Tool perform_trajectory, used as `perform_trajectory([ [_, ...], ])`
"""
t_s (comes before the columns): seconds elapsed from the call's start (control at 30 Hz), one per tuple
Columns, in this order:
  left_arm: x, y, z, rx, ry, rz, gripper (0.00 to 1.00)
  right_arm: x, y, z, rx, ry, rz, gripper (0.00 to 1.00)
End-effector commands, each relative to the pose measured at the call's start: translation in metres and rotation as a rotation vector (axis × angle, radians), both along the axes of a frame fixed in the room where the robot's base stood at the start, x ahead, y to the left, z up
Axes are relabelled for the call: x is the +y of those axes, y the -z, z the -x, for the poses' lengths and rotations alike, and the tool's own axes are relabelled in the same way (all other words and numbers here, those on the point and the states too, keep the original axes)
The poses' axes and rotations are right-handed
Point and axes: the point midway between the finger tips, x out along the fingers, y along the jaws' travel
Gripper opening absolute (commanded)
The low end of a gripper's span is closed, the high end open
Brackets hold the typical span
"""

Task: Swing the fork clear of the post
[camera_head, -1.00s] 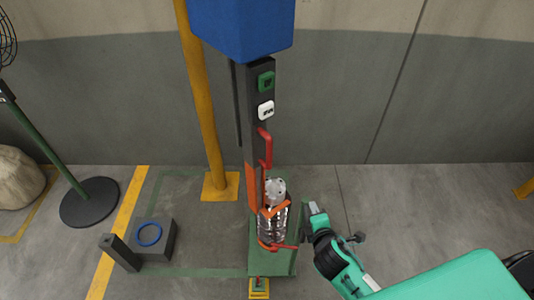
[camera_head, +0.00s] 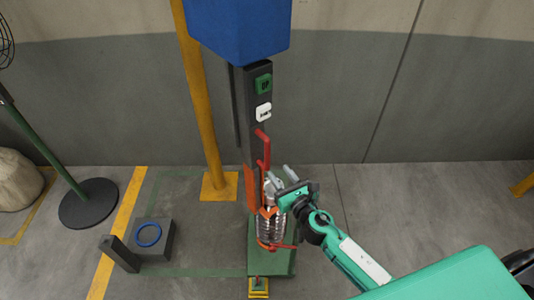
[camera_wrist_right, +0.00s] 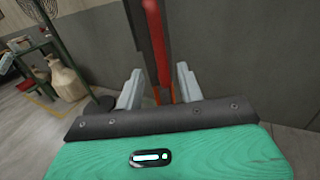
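The dark post (camera_head: 258,115) stands upright under a blue housing and carries a green and a white button. A red bar (camera_head: 264,140) sticks out from its side. Below it, orange and red fork-like arms (camera_head: 268,212) sit around a clear bottle (camera_head: 270,230), close against the post. My right gripper (camera_head: 278,177) is at the bottle's top, just right of the post, and partly hides the bottle. In the right wrist view its fingers (camera_wrist_right: 158,88) are apart, with the red bar (camera_wrist_right: 153,40) between them; contact is not clear. My left gripper is not in view.
A green base plate (camera_head: 285,262) lies under the bottle. A yellow pole (camera_head: 203,120) stands left of the post. A grey block with a blue ring (camera_head: 149,235) sits at lower left. Floor at right (camera_head: 430,215) is clear.

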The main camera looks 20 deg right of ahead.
Motion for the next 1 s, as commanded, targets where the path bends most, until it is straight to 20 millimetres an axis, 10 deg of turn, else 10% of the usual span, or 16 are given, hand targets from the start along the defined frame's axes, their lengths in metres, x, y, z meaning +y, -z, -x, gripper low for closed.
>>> perform_trajectory([
  [0.5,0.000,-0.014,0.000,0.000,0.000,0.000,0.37,0.016,-0.001,-0.084,0.001,0.001,-0.004,0.38],
  [0.9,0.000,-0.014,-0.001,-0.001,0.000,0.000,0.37,0.017,0.000,-0.091,0.002,0.000,-0.003,0.38],
  [1.0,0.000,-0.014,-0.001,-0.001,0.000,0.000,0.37,0.017,0.000,-0.091,0.002,0.000,-0.003,0.22],
])
